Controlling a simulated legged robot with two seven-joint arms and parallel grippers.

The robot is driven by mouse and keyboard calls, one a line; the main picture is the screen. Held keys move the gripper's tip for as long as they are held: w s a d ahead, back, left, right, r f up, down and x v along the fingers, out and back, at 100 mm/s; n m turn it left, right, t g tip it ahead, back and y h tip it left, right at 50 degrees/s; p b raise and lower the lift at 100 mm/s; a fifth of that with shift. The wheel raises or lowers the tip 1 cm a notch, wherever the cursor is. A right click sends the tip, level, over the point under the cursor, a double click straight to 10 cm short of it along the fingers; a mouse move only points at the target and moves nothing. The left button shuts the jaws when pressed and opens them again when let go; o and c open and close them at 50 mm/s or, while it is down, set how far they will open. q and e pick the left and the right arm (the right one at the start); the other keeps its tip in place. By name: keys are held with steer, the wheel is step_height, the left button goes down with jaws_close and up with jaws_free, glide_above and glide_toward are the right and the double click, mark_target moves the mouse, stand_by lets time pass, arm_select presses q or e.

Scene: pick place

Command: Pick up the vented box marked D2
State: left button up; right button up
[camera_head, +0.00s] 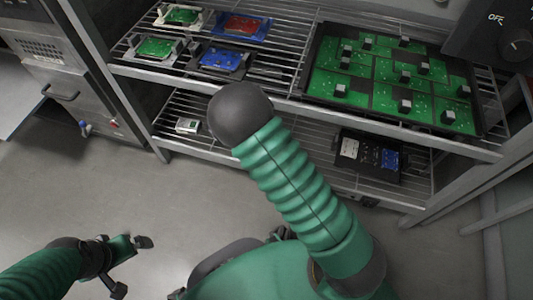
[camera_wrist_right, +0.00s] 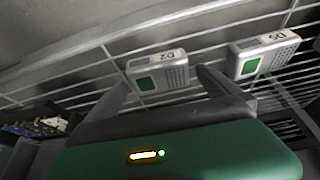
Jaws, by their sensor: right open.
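In the right wrist view, a light grey vented box with a green square (camera_wrist_right: 158,76) sits on the wire shelf. Its label appears upside down and looks like D2. My right gripper (camera_wrist_right: 162,82) is open, with one finger on each side of this box in the picture; I cannot tell if they touch it. The right gripper is hidden behind my arm in the head view. A small white box (camera_head: 187,125) shows on the lower shelf there, its label unreadable. My left gripper (camera_head: 132,267) is open and empty, low at the left over the floor.
A similar vented box (camera_wrist_right: 264,54), its label resembling D5, stands close to the right finger. The upper shelf holds circuit boards in holders and a large tray of green boards (camera_head: 325,83). A dark box (camera_head: 368,155) sits right on the lower shelf (camera_head: 290,113).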

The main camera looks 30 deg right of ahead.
steer(key=shift+w+d+f, duration=0.1)
steer(key=shift+d+f, duration=0.05)
steer(key=shift+f, duration=0.55)
steer(key=shift+r, duration=0.25)
steer(key=c, duration=1.4)
